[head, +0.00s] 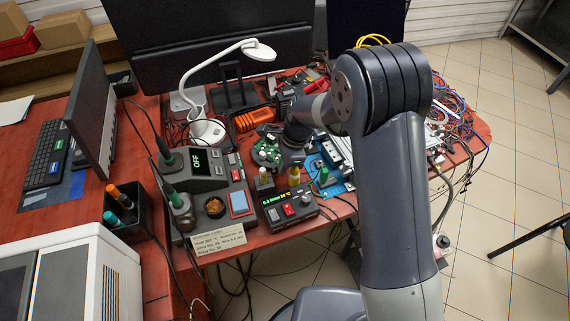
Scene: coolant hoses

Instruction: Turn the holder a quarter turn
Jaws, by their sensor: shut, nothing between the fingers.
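The holder (266,158), with a green circuit board in it, stands on the red workbench behind the small bottles. My gripper (290,155) is at the end of my arm, just right of the holder and pointing down. It is small and dark in this view, and its fingertips are hard to make out. It appears shut with nothing in it. I cannot tell whether it touches the holder. The right side of the holder is partly hidden by my gripper.
A soldering station (205,180) reading OFF stands at the left front, and a second control box (288,207) is near the front edge. A white lamp (207,130) rises behind. A blue mat (325,178) and tangled wires (455,110) crowd the right.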

